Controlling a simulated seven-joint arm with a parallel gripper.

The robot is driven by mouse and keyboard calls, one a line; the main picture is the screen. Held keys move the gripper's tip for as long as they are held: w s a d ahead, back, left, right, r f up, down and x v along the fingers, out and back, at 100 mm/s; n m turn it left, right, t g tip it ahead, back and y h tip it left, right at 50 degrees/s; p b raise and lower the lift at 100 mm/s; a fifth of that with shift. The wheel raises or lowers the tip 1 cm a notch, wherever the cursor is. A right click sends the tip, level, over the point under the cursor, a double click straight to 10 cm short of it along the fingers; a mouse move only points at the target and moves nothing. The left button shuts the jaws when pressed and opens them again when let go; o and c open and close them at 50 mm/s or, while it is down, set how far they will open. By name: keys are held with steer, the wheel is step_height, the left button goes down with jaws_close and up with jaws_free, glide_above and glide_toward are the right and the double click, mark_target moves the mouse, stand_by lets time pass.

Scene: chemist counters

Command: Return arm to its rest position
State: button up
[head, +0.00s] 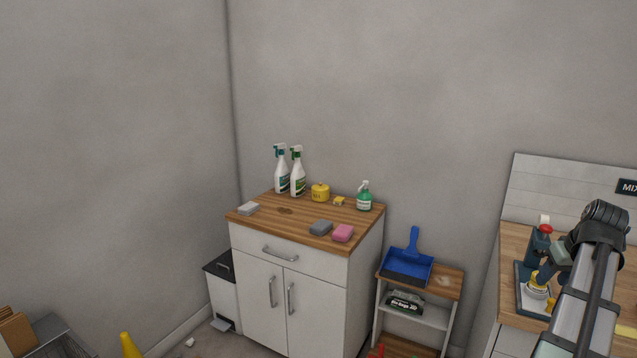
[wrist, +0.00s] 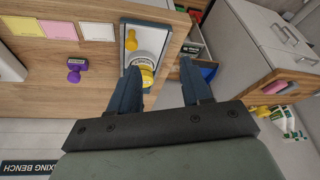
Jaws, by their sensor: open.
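My gripper (wrist: 160,68) is open in the wrist view, its two dark blue fingers spread apart with nothing held between them. It is over the edge of the wooden mixing bench (wrist: 35,100).
A red-topped item (head: 541,240) stands behind the tray. To the left are a low shelf with a blue dustpan (head: 405,265) and a white cabinet (head: 285,300) bearing spray bottles and sponges.

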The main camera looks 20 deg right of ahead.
steer(key=w+a+f+n+g+y, duration=0.1)
steer(key=w+a+f, duration=0.7)
steer(key=a+f, duration=0.35)
steer(key=w+a+f+n+g+y, duration=0.1)
steer(key=w+a+f, duration=0.8)
steer(key=a+f, duration=0.3)
steer(key=s+a+f+n, duration=0.1)
steer(key=a+f, duration=0.4)
steer(key=a, duration=0.4)
steer(key=a+f+g, duration=0.1)
steer(key=a+f, duration=0.4)
steer(key=a, duration=0.4)
steer(key=s+a+f+n, duration=0.1)
steer(key=a+f, duration=0.5)
steer(key=a, duration=0.2)
steer(key=s+a+f+g, duration=0.1)
steer(key=s+a+f, duration=0.3)
steer(key=a, duration=0.2)
steer(key=s+f+g, duration=0.3)
steer(key=s+f, duration=0.7)
steer(key=s, duration=0.4)
steer(key=s+f+g, duration=0.3)
steer(key=s+f, duration=0.7)
steer(key=s, duration=0.4)
steer(key=shift+s+g+h, duration=0.4)
